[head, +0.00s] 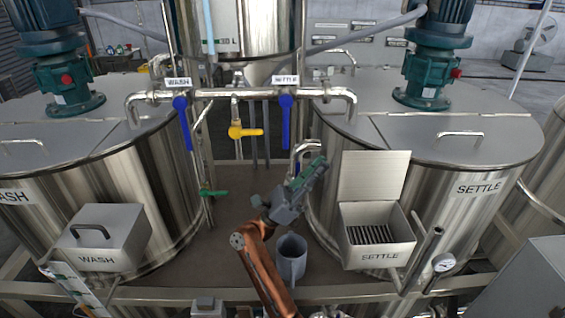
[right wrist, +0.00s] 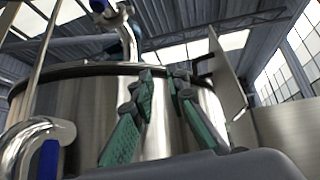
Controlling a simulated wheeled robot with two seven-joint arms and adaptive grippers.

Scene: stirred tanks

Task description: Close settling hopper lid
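The settling hopper (head: 378,257) is the steel box marked SETTLE on the front of the right tank. Its lid (head: 372,178) stands upright at the back edge, so the grate inside shows. In the right wrist view the lid (right wrist: 228,80) is a tilted panel at the right, above the hopper wall (right wrist: 285,128). My right gripper (head: 318,166) is left of the raised lid, apart from it in the picture. In the right wrist view its green fingers (right wrist: 162,78) are spread with nothing between them. My left gripper is not in view.
The wash hopper (head: 100,240) at the left has its lid shut. A grey cup (head: 291,258) stands near my right forearm. Pipes with blue valve handles (head: 286,115) and a yellow one (head: 245,132) cross between the tanks. A pipe and gauge (head: 443,263) are right of the settling hopper.

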